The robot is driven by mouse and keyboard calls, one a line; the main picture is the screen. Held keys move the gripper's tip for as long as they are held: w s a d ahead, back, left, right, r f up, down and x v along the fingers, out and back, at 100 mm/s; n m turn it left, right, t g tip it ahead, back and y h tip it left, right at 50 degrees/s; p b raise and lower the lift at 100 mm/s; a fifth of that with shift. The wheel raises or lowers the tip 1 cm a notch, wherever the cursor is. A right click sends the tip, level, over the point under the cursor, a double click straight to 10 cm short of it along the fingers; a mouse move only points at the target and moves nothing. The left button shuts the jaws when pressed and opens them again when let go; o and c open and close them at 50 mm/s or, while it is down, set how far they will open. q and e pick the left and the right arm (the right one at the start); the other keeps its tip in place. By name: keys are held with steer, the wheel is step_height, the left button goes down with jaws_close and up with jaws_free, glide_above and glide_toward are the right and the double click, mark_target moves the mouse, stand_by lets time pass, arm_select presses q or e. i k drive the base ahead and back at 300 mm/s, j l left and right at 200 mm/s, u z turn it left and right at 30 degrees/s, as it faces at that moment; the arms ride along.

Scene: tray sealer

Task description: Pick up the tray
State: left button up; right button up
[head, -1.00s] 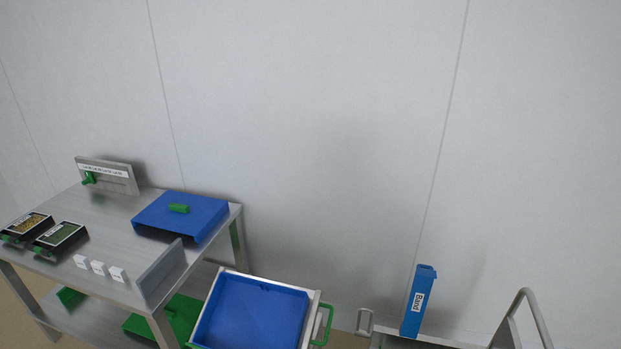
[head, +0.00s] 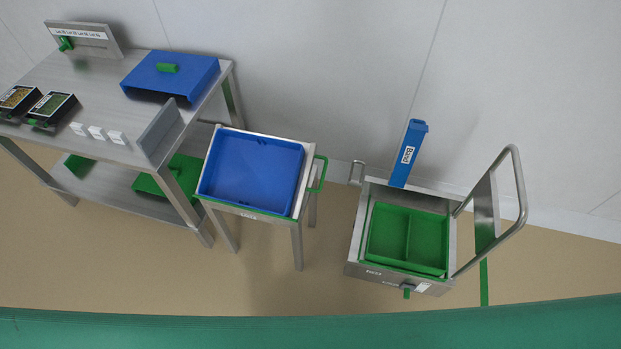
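Which tray the task means is not certain from the view. A green two-compartment tray (head: 407,268) sits in the metal cart (head: 354,254) at the right and looks empty. A shallow blue tray (head: 253,172) lies on the small metal stand (head: 303,213) in the middle and is also empty. Neither of my grippers shows in the head view.
A steel table (head: 88,85) at the left bears a blue box (head: 172,75), black labelled containers (head: 50,108) and small white blocks. A blue "Band" holder (head: 408,154) stands behind the cart. The cart has a curved handle (head: 522,190). Beige floor is open in front.

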mark_target(54, 106)
steer(key=u, duration=1.55)
steer(key=i+j+u, duration=0.25)
steer(key=i, duration=0.15)
steer(key=i+j+u, duration=0.1)
steer(key=i+u, duration=0.15)
steer(key=i, duration=0.2)
steer(key=i+j, duration=0.15)
steer(key=i, duration=0.4)
steer(key=i+j, duration=0.1)
steer(key=i, duration=0.45)
steer(key=i+j, duration=0.15)
steer(key=i, duration=0.4)
